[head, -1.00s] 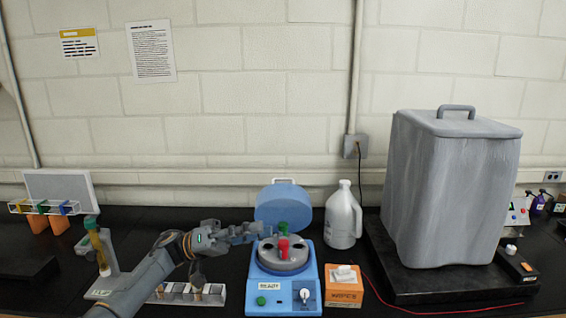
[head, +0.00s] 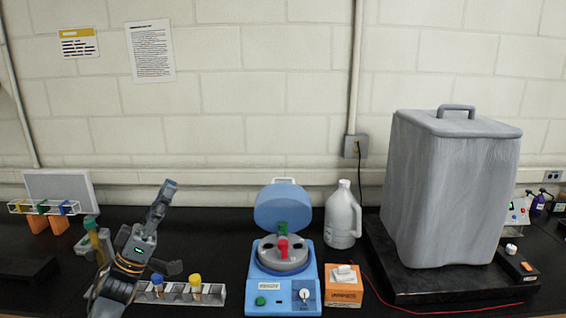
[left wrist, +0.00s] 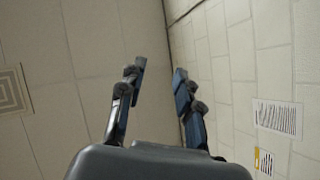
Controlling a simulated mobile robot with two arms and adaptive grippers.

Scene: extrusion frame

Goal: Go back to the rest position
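My left gripper (head: 168,225) is open and empty above the tube rack at the lower left of the head view. In the left wrist view its two fingers (left wrist: 160,72) are apart with nothing between them, and the wall and ceiling show behind. My right gripper is in neither view. The blue centrifuge (head: 268,292) stands with its lid (head: 282,207) raised. A red-capped tube (head: 283,246) and a green-capped tube (head: 282,229) are in its rotor.
A rack (head: 212,297) holding blue-capped and yellow-capped tubes is close to my left arm. A white jug (head: 342,220), an orange box (head: 344,290) and a large grey covered container (head: 450,190) stand to the right. Another rack (head: 20,207) is at far left.

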